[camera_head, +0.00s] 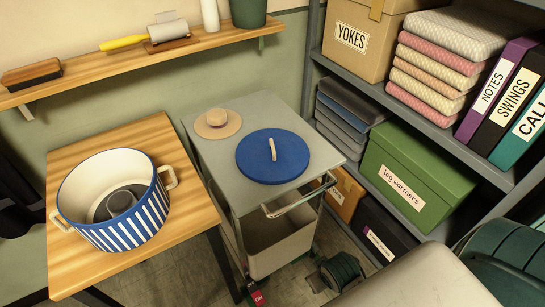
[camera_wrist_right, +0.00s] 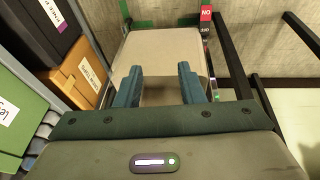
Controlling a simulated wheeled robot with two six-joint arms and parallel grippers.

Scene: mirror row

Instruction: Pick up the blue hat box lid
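The blue hat box lid (camera_head: 262,160) lies flat on the grey top of a small cart (camera_head: 222,166), with a pale strap handle (camera_head: 273,149) standing up at its middle. The blue and white striped hat box (camera_head: 125,222) stands open on the wooden table to the left, with a dark grey hat (camera_head: 119,201) inside. My right gripper (camera_wrist_right: 160,88) shows in the right wrist view with its two teal fingers apart and nothing between them. The lid is not in that view. My left gripper is not in view.
A tan hat (camera_head: 218,123) sits behind the lid on the cart. The cart's metal rail (camera_head: 300,197) juts out at its front right. A metal shelf unit (camera_head: 445,130) with boxes, including a green one (camera_head: 418,178), rises to the right. A wall shelf (camera_head: 150,57) runs behind.

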